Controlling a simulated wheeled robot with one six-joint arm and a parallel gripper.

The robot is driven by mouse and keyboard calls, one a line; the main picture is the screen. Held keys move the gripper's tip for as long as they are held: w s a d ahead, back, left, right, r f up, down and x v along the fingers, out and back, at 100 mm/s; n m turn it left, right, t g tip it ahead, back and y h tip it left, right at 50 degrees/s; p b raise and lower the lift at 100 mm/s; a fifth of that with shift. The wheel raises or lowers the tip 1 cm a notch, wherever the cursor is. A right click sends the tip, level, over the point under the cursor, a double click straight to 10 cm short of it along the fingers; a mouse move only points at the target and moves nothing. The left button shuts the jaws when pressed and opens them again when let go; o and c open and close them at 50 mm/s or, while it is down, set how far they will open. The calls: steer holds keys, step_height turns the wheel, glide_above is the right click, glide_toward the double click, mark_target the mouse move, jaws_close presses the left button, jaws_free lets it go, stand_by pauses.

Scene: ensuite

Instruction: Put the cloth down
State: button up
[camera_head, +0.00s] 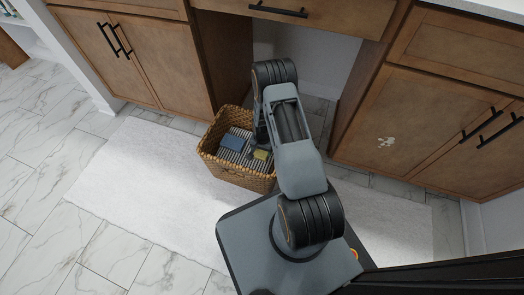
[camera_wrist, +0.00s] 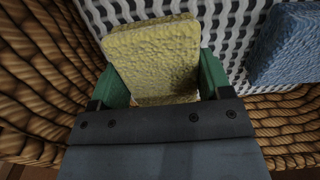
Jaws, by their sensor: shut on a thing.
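A yellow, rough-textured block (camera_wrist: 152,58), perhaps the folded cloth, is between the green fingers of my gripper (camera_wrist: 162,82) in the wrist view. My gripper is shut on it, inside a woven basket (camera_head: 240,177). The yellow block also shows in the head view (camera_head: 261,154). A blue block of like texture (camera_wrist: 288,48) lies to its right in the wrist view and to its left in the head view (camera_head: 232,142). Under them is a black-and-white patterned lining or cloth (camera_wrist: 115,12). I cannot tell whether the yellow block touches it.
The basket's woven walls (camera_wrist: 35,85) stand close around my gripper. The basket is on a white rug (camera_head: 140,190) over marble tiles. Wooden cabinets with black handles (camera_head: 165,60) stand left and right (camera_head: 420,125), with a drawer (camera_head: 310,15) above the gap.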

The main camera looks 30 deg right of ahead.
steer(key=o, duration=0.4)
steer(key=shift+f, duration=0.1)
steer(key=o, duration=0.4)
step_height(320, 180, up, 26)
steer(key=a+n+p, duration=0.2)
steer(key=p, duration=0.4)
steer(key=s+a+r+n+t, duration=0.1)
steer(key=s+a+r+n, duration=0.1)
steer(key=s+r, duration=0.3)
steer(key=s+a+r+n, duration=0.2)
steer(key=s+r, duration=0.3)
steer(key=r, duration=0.3)
steer(key=s+a+r+n+t, duration=0.1)
steer(key=s+a+r+n, duration=0.2)
steer(key=s+r, duration=0.3)
steer(key=shift+r+t, duration=0.3)
steer(key=shift+r, duration=0.35)
